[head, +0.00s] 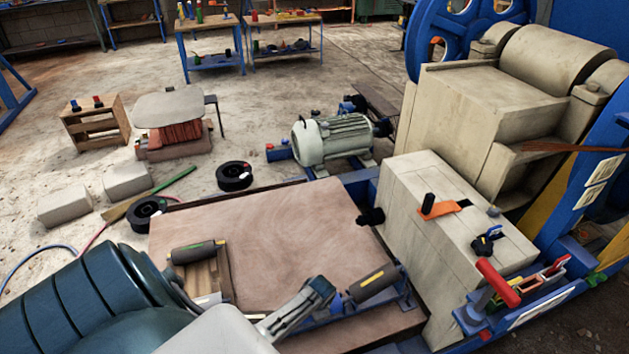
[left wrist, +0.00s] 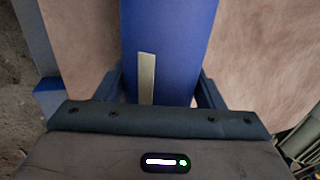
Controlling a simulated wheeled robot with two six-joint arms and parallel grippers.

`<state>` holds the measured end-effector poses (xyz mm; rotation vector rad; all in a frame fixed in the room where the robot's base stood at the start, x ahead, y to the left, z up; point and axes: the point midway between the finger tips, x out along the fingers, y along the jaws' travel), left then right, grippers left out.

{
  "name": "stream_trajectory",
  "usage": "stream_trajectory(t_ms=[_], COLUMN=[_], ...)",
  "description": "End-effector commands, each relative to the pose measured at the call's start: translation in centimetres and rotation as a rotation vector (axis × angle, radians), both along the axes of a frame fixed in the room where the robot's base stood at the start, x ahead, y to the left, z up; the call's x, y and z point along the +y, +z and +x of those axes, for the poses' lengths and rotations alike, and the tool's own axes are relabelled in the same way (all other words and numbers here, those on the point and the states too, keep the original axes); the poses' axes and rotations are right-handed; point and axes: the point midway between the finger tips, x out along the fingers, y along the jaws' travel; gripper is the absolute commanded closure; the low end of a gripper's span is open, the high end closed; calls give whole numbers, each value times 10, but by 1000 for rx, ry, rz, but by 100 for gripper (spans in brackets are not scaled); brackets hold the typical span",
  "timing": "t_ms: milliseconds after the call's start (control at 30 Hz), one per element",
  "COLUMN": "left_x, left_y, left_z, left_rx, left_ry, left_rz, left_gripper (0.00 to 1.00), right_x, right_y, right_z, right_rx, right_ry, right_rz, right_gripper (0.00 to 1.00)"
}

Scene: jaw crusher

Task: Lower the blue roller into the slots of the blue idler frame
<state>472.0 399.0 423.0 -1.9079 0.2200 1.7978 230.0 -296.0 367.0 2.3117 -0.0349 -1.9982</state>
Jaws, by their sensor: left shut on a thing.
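The blue roller (left wrist: 185,60), with a pale stripe along it, fills the upper middle of the left wrist view. My left gripper (left wrist: 162,88) is shut on it, one dark finger at each side. Its ends are out of that view. In the head view my left gripper (head: 318,289) is low in the middle, over the front of the brown board; the roller in it is mostly hidden there. The blue idler frame (head: 408,298) lies beside it at the board's front right. A dark roller with a yellow stripe (head: 373,284) shows at this frame. Whether the held roller touches the slots cannot be told.
Another dark striped roller (head: 197,251) rests on a wooden cradle (head: 213,278) at the board's left. The brown board (head: 270,215) is clear behind the gripper. A beige machine block (head: 425,210) with tools on top stands to the right.

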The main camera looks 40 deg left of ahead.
Motion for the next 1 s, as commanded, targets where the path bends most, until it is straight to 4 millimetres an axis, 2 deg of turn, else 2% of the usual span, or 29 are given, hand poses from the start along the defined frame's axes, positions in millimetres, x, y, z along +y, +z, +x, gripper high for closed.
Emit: stream_trajectory(t_ms=[800, 833, 933, 1000], left_x=[0, 0, 0, 0], left_y=[-17, -16, -17, -17], left_z=[1, 1, 1, 1], left_rx=[-3, -3, -1, -1], left_ry=[0, 0, 0, 0], left_rz=[1, 1, 0, 0], left_gripper=[90, 32, 12, 12], right_x=[0, 0, 0, 0], right_y=[-12, -11, -11, -11], right_z=[0, 0, 0, 0], right_rx=[0, 0, 0, 0], right_ry=[0, 0, 0, 0], right_rz=[0, 0, 0, 0], right_gripper=[64, 64, 64, 64])
